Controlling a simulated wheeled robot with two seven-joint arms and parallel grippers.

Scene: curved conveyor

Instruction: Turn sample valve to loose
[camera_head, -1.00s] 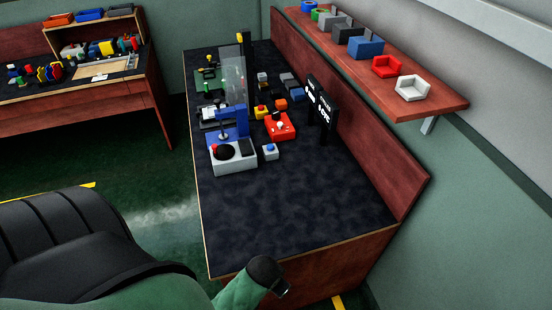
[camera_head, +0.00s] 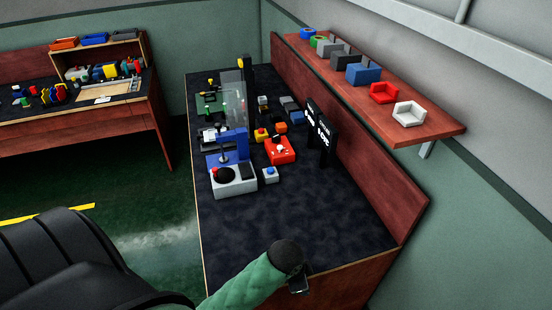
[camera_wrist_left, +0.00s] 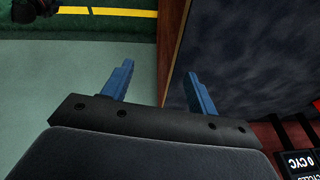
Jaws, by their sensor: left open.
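No part is clearly labelled as the sample valve. A red box (camera_head: 280,151) with a small pale knob on top stands mid-bench, and a small grey box with a blue top (camera_head: 270,175) sits in front of it; I cannot tell whether either is the valve. My left gripper (camera_wrist_left: 158,88) shows in the left wrist view with its two blue fingers spread and nothing between them, near the edge of the dark bench top. In the head view a green arm of mine reaches over the front of the bench, its fingers not clearly seen. My right gripper is not identifiable.
A grey-and-blue press-like device (camera_head: 233,180) stands left of the red box. Black display signs (camera_head: 318,130) stand to its right, before the red back panel. A shelf (camera_head: 440,128) with coloured bins overhangs the right. The front bench top (camera_head: 330,220) is clear.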

